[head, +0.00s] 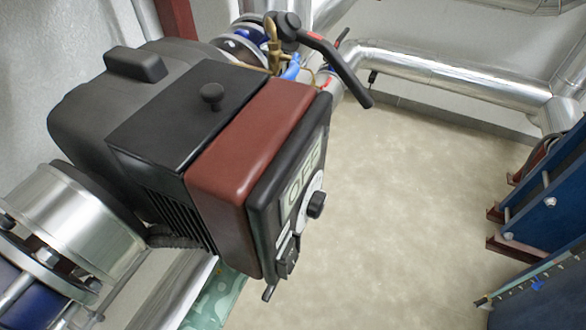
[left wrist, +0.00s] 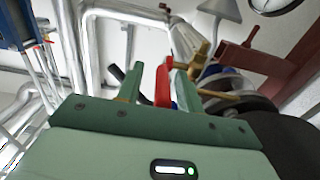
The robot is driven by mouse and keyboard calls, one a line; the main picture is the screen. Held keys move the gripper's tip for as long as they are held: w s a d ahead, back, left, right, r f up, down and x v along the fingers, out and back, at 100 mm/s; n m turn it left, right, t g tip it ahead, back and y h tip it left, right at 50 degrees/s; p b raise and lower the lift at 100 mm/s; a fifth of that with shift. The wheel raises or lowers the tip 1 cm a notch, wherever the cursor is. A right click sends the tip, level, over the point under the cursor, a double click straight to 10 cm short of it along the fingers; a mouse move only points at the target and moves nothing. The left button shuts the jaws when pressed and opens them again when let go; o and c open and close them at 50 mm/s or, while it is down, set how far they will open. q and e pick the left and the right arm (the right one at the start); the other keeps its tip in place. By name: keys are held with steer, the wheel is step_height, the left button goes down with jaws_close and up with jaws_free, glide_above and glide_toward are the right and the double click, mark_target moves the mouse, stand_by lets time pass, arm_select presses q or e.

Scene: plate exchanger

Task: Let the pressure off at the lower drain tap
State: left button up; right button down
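In the left wrist view, my left gripper (left wrist: 157,85) has its two green fingers apart and is open. A red lever (left wrist: 162,87) shows between the fingers, with gaps on both sides; I cannot tell its depth. A brass tap fitting (left wrist: 200,58) stands just right of the fingertips. In the head view, a brass fitting (head: 273,48) shows behind the pump, beside a black lever handle (head: 335,62) with a red mark. I cannot tell which fitting is the lower drain tap.
A large pump with a red and black head (head: 250,140) fills the head view's middle and blocks what lies behind. Silver insulated pipes (head: 440,75) run along the back wall. A blue plate frame (head: 550,215) stands at the right. The beige floor (head: 410,210) is clear.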

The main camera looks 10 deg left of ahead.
arm_select(q)
steer(key=shift+w+f, duration=0.1)
steer(key=shift+w, duration=0.4)
arm_select(e)
steer(key=shift+s+a+f, duration=0.15)
steer(key=shift+s+a, duration=0.05)
steer(key=shift+a, duration=0.4)
arm_select(q)
jaws_close()
arm_select(e)
steer(key=shift+d, duration=0.35)
steer(key=shift+f, duration=0.15)
